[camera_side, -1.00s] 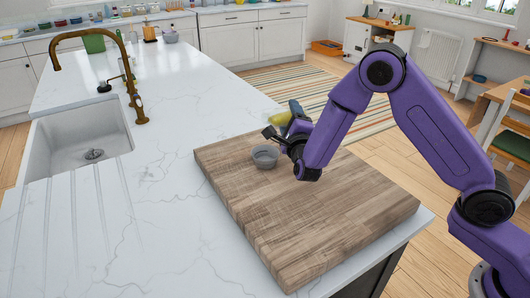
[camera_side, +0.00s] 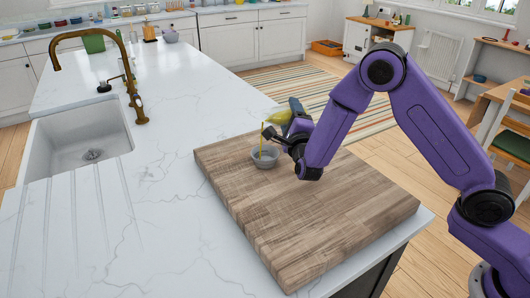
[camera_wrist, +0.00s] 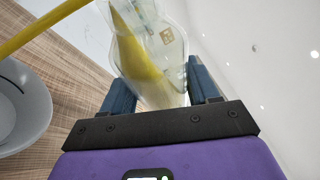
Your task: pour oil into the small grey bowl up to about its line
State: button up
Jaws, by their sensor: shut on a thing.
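The small grey bowl (camera_side: 265,163) sits on the wooden board near its far left edge. My gripper (camera_wrist: 160,82) is shut on a clear oil bottle (camera_wrist: 148,45) holding yellow oil. The bottle (camera_side: 278,117) is tilted beside and above the bowl, partly hidden by my gripper in the side view. A thin yellow stream of oil (camera_side: 261,140) runs down into the bowl. The stream (camera_wrist: 35,32) also crosses the upper left of the wrist view, over the bowl (camera_wrist: 38,108). The oil level in the bowl cannot be made out.
The thick wooden board (camera_side: 300,220) lies on the white marble counter (camera_side: 150,220) near its right edge. A sink (camera_side: 80,140) with a brass tap (camera_side: 135,95) is at the left. Most of the board and the counter between is clear.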

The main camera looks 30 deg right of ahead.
jog(key=shift+d+r, duration=0.1)
jog(key=shift+r, duration=0.1)
dwell(0.4)
jog(key=shift+f+n+t, duration=0.1)
jog(key=shift+n+t, duration=0.3)
jog(key=shift+n, duration=0.4)
dwell(1.3)
